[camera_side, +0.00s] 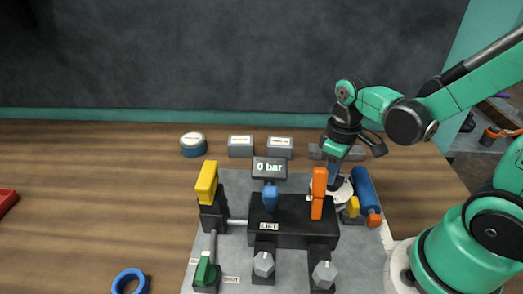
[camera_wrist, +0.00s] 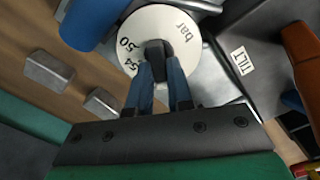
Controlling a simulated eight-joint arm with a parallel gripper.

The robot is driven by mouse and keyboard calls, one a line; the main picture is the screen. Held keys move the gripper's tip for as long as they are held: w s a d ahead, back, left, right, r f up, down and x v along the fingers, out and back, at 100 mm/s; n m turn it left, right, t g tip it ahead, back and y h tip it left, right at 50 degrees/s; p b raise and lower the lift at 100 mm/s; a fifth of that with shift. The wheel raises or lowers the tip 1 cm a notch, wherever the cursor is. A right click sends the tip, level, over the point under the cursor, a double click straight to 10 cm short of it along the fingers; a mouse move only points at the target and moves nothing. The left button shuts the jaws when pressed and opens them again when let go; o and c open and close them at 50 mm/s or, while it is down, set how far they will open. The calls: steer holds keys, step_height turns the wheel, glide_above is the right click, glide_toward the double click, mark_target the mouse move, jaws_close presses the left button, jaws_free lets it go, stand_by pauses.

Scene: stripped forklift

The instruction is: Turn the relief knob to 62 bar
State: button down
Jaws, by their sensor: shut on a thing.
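The relief knob has a white dial (camera_wrist: 185,22) marked "50", "54" and "bar", with a black grip (camera_wrist: 157,48) at its middle. In the wrist view the two blue fingers of my gripper (camera_wrist: 160,70) are closed on the black grip, one on each side. In the side view my gripper (camera_side: 334,180) reaches down to the white dial (camera_side: 345,190), behind the orange lever; the fingertips and grip are mostly hidden there. The readout (camera_side: 269,169) shows "0 bar". I cannot make out a pointer on the dial.
An orange lever (camera_side: 319,192) and a blue lever (camera_side: 270,198) stand on the black valve block (camera_side: 285,236). A blue cylinder (camera_side: 364,186) lies right of the dial. A yellow handle (camera_side: 207,182), green handle (camera_side: 205,272) and two grey knobs (camera_side: 263,264) stand nearby. The left table is mostly clear.

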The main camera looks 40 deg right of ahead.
steer(key=shift+n, duration=0.3)
steer(key=c, duration=0.8)
jaws_free()
steer(key=shift+r, duration=2.8)
